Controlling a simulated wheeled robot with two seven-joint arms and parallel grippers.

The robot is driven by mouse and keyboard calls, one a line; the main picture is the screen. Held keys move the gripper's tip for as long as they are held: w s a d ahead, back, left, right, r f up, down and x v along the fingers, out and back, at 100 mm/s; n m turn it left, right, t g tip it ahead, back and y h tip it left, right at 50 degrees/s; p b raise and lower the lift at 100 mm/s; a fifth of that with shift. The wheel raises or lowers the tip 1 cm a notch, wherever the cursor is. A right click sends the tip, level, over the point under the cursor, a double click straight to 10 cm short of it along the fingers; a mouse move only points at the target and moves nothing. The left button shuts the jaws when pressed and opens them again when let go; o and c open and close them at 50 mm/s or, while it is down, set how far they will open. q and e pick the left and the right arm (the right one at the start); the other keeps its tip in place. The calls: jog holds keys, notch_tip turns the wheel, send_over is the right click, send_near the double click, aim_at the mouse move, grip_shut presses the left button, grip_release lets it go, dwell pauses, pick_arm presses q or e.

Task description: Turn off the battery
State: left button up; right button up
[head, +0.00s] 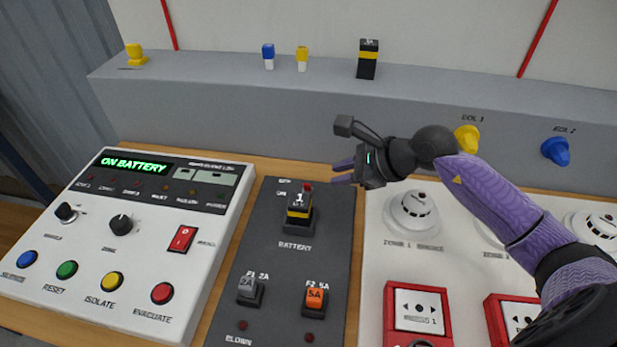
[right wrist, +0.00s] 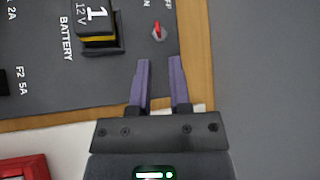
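The battery switch is a small red-tipped toggle (head: 307,187) with ON and OFF lettering, at the top of the dark panel (head: 262,232). It also shows in the right wrist view (right wrist: 158,30). Beside it is the black battery block (head: 299,218) with a yellow band, marked 1 and 12V, above the word BATTERY. My right gripper (head: 333,173) is open and empty, to the right of the toggle. In the right wrist view its purple fingertips (right wrist: 160,61) are apart, pointing at the toggle, which is just beyond them and not between them. My left gripper is not in view.
A white control panel (head: 222,257) at left has a green ON BATTERY display (head: 134,164). Fuses (head: 248,288) sit below the battery. A grey ledge (head: 215,95) behind holds a spare block (head: 368,60). Smoke detectors (head: 412,214) and red call points (head: 418,310) are at right.

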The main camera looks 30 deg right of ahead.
aim_at(309, 184)
jog(key=shift+w+f, duration=0.2)
jog(key=shift+f, duration=0.2)
jog(key=b+x, duration=0.2)
jog(key=x, duration=0.6)
jog(key=shift+a+f, duration=0.2)
jog(key=shift+a, duration=0.15)
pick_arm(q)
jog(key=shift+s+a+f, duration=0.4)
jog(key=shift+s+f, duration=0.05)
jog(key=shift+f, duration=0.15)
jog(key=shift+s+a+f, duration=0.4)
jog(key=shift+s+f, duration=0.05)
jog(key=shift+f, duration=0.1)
pick_arm(e)
jog(key=shift+w+a+f, duration=0.1)
jog(key=shift+w, duration=0.05)
jog(key=shift+c, duration=0.2)
grip_shut()
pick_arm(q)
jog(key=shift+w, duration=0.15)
